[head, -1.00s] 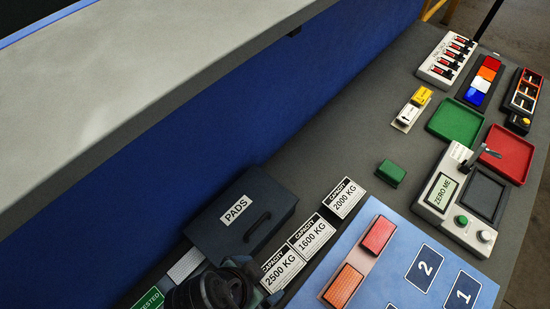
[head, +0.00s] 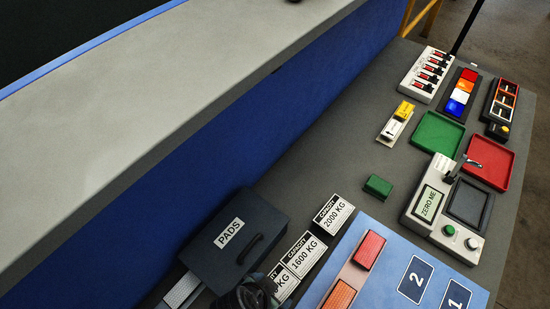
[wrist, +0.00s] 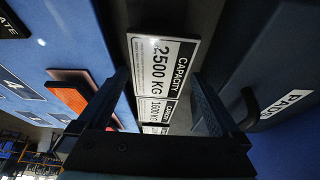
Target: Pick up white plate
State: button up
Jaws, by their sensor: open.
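Three white plates with black lettering lie in a row on the dark bench. The 2000 KG plate (head: 333,213) and the 1600 KG plate (head: 304,255) show fully in the head view. The 2500 KG plate (head: 285,284) is mostly hidden there by my gripper (head: 256,293). In the wrist view my gripper (wrist: 160,76) is open and empty, its fingers on either side of the row. The 2500 KG plate (wrist: 163,64) shows ahead between and beyond the fingertips, with the 1600 KG plate (wrist: 153,112) nearer the palm. No contact is visible.
A dark PADS box (head: 228,243) stands close beside the plates, its handle near my right finger in the wrist view. A blue numbered board (head: 385,262) with red and orange pads lies on the other side. A green block (head: 378,186) sits beyond the row.

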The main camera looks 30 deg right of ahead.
jog(key=c, duration=1.1)
jog(key=shift+r, duration=0.15)
